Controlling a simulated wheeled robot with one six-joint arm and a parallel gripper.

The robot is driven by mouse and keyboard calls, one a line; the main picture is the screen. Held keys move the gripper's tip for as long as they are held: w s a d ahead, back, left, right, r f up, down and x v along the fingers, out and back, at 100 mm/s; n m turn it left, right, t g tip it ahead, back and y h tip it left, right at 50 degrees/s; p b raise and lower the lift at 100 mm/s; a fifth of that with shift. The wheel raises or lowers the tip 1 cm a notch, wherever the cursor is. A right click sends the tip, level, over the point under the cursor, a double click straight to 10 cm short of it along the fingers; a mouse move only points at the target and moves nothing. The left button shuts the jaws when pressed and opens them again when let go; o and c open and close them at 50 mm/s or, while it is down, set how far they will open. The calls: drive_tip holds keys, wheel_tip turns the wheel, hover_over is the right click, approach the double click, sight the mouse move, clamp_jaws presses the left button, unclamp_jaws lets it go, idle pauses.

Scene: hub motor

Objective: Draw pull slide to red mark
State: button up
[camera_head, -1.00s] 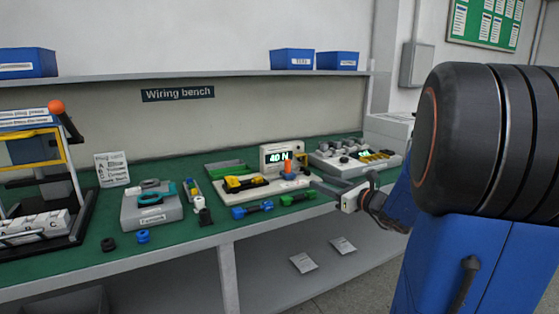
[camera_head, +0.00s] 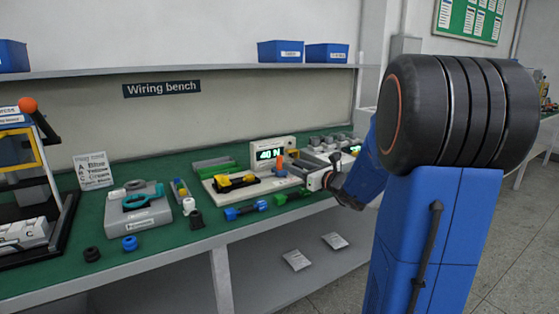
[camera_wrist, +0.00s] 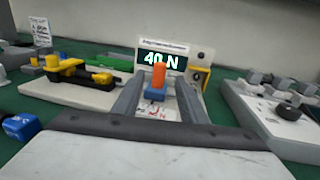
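The pull slide is a blue block with an upright orange post (camera_wrist: 159,76) on a pale tester base; the post also shows in the head view (camera_head: 279,162). Behind it the tester's display (camera_wrist: 162,60) reads 40 N. My gripper (camera_wrist: 160,98) is open, its two grey fingers on either side of the slide, with a visible gap between each finger and the post. In the head view my gripper (camera_head: 304,168) reaches in from the right at the post. Small red marking (camera_wrist: 154,104) shows on the base in front of the blue block, partly unclear.
A yellow and black tool (camera_wrist: 75,70) lies on the left part of the tester base. A grey unit with knobs (camera_wrist: 290,112) stands close on the right. Blue (camera_head: 245,210) and green (camera_head: 292,196) connectors lie near the bench's front edge.

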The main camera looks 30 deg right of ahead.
sight(282, 160)
drive_tip(key=w, duration=0.3)
drive_tip(key=w+a, duration=0.1)
drive_tip(key=w, duration=0.4)
drive_tip(key=shift+w+a, duration=0.35)
